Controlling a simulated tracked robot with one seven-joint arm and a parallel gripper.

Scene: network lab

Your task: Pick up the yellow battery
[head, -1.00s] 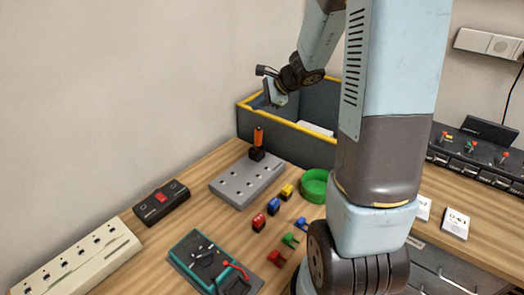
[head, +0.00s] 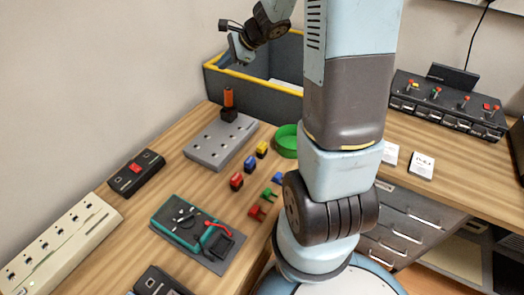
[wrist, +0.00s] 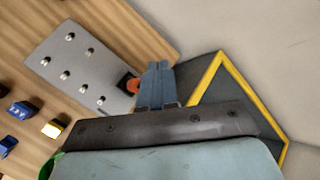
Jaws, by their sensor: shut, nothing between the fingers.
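The yellow battery (head: 262,149) is a small block with a dark part, on the wooden table between the grey panel and the green bowl. In the wrist view the yellow battery (wrist: 53,129) is at lower left. A blue battery (head: 250,164) and a red battery (head: 236,181) stand in a row with it. My gripper (head: 225,62) is high over the near left corner of the grey bin, well apart from the battery. In the wrist view my gripper's blue fingers (wrist: 156,68) are together and empty.
The green bowl (head: 287,135) is right of the yellow battery. The yellow-rimmed bin (head: 262,85) stands behind. Small red, green and blue clips, a multimeter (head: 189,223) and a power strip (head: 55,240) are nearer.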

